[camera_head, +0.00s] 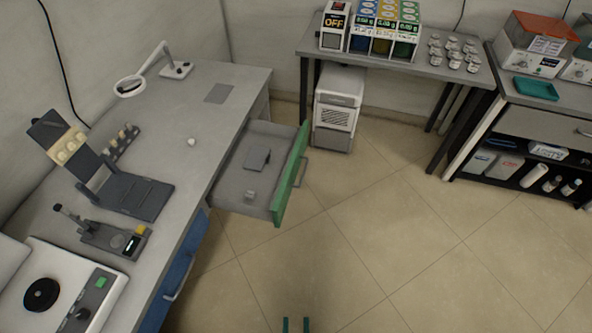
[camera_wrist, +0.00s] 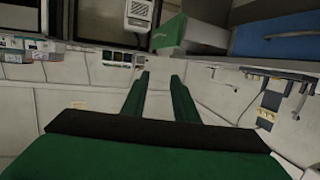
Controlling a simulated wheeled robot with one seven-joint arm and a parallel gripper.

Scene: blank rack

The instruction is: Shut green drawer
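The green drawer (camera_head: 289,178) is pulled out of the grey desk in the head view. Its green front faces right, with a handle on the outside. A flat dark item and a small grey block lie inside it. In the wrist view the green drawer (camera_wrist: 171,33) shows at the top, above the fingertips and apart from them. My gripper (camera_head: 295,325) is at the bottom edge of the head view, well in front of the drawer. In the wrist view its two green fingers (camera_wrist: 161,78) are apart with nothing between them.
A blue drawer (camera_head: 180,265) sits in the same desk, nearer to me. The desk top (camera_head: 190,115) holds a magnifier lamp and several instruments. A white box unit (camera_head: 337,105) stands on the floor beyond the drawer. The tiled floor (camera_head: 390,230) to the right is clear.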

